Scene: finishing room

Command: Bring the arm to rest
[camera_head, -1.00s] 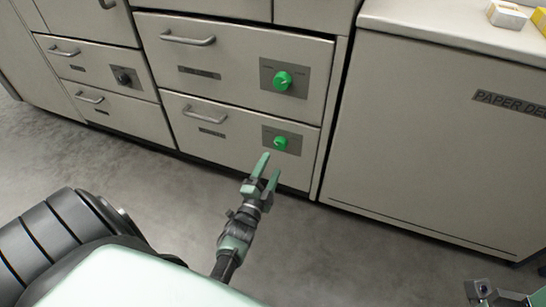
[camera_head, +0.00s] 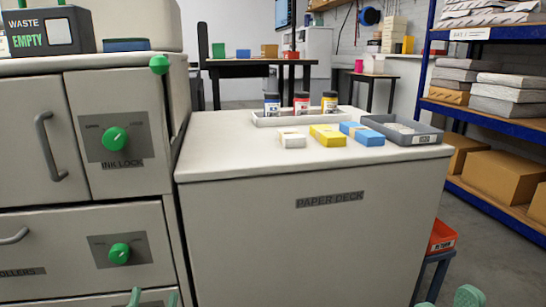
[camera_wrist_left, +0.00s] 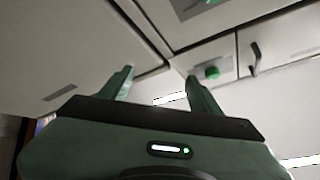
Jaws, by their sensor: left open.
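My left gripper (camera_head: 154,299) shows only as two green fingertips at the bottom edge of the head view, in front of the lower drawers. In the left wrist view its two fingers (camera_wrist_left: 160,88) stand wide apart with nothing between them. A green knob (camera_wrist_left: 212,72) on a pale panel shows beyond the right finger, apart from it. Pale green parts of my right arm (camera_head: 468,296) show at the bottom right of the head view; its jaws cannot be made out.
The paper deck cabinet (camera_head: 310,235) stands in the middle. Small boxes, bottles and a grey tray (camera_head: 415,139) are on its top. Drawers with green knobs (camera_head: 119,253) are at left. A blue shelf rack (camera_head: 495,115) and a red bin (camera_head: 441,236) are at right.

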